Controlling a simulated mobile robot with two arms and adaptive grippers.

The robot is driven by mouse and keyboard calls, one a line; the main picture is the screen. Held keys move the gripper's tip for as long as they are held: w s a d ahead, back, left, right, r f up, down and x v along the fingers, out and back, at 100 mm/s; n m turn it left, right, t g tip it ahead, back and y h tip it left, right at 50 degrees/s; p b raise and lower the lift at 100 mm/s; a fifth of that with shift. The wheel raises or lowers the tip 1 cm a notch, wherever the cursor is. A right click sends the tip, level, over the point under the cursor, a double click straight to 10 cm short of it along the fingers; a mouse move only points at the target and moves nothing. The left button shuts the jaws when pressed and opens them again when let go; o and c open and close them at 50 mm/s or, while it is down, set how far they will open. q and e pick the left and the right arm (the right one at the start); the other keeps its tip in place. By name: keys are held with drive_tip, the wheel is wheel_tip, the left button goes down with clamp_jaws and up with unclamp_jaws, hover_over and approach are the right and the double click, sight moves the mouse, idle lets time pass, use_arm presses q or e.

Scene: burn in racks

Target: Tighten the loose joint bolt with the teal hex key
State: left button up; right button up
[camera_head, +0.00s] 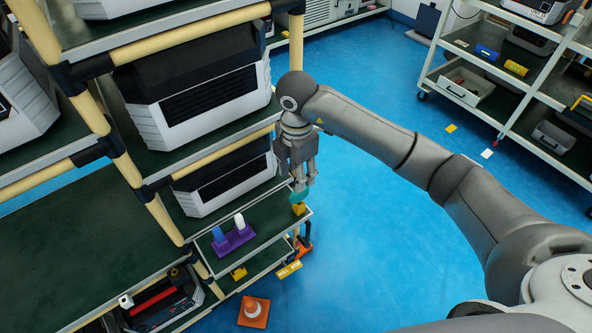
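My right gripper (302,181) comes in from the right and points down over the right end of a small green shelf (213,262). The teal hex key (299,196) shows as a small teal shape right at its fingertips, just above a yellow block (299,209) at the shelf's edge. It is too small to tell whether the fingers grip it or whether it touches the block. Black joints such as this one (113,146) connect the cream rack pipes. I cannot pick out a loose bolt on them. My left gripper is not in view.
A purple holder (233,240) with a blue and a white cylinder stands on the small shelf. Grey-black units (214,87) fill the rack shelves. A cart (478,82) is at the upper right. The floor between is mostly clear.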

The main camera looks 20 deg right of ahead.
sight(296, 197)
wheel_tip(296, 197, down, 10)
drive_tip(key=shift+f+p, duration=0.25)
drive_tip(key=shift+p, duration=0.2)
clamp_jaws()
idle(0.5)
